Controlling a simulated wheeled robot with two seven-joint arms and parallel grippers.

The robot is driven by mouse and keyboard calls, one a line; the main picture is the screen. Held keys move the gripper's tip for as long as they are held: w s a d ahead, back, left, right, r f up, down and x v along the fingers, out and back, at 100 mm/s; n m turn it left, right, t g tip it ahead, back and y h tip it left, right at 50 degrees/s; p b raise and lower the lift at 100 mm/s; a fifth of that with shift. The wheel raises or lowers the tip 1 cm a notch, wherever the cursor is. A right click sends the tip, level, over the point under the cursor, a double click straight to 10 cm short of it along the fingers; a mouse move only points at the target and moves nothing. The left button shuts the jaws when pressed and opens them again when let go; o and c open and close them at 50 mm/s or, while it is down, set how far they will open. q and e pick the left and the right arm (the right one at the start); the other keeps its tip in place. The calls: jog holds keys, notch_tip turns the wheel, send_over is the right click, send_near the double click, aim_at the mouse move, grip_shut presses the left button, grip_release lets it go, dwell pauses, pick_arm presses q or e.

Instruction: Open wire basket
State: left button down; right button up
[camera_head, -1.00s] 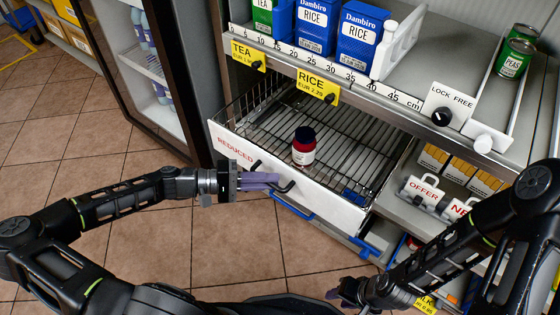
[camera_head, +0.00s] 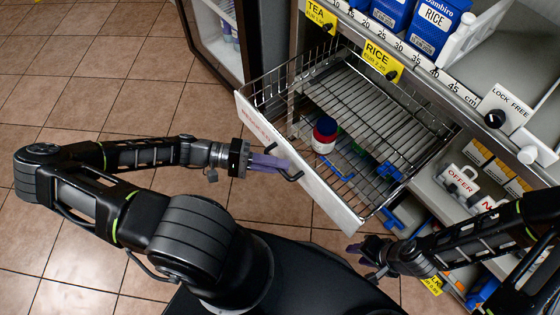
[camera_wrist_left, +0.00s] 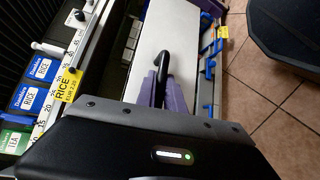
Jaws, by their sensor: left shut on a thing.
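The wire basket (camera_head: 372,110) is a drawer of metal wire with a white front panel (camera_head: 320,186), pulled well out from the shelf unit. A jar (camera_head: 324,136) with a dark lid, red band and white label stands inside it. My left gripper (camera_head: 284,166) is shut on the black basket handle (camera_head: 292,176) on the front panel. The handle also shows between the purple fingers in the left wrist view (camera_wrist_left: 162,68). My right gripper (camera_head: 362,250) is low, beside the basket's right end and away from it; its fingers are too dark and small to read.
Tea and rice price tags (camera_head: 382,62) hang on the shelf edge above the basket. A fridge door (camera_head: 222,40) stands at the back. Tiled floor (camera_head: 70,110) is free at left.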

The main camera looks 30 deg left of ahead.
pick_arm(q)
jog(key=c, duration=1.5)
grip_release()
jog(key=shift+o, duration=0.2)
jog(key=shift+a, duration=0.15)
jog(key=v, duration=0.7)
jog(key=shift+a+p, duration=0.3)
jog(key=shift+p, duration=0.1)
jog(key=shift+s, duration=0.15)
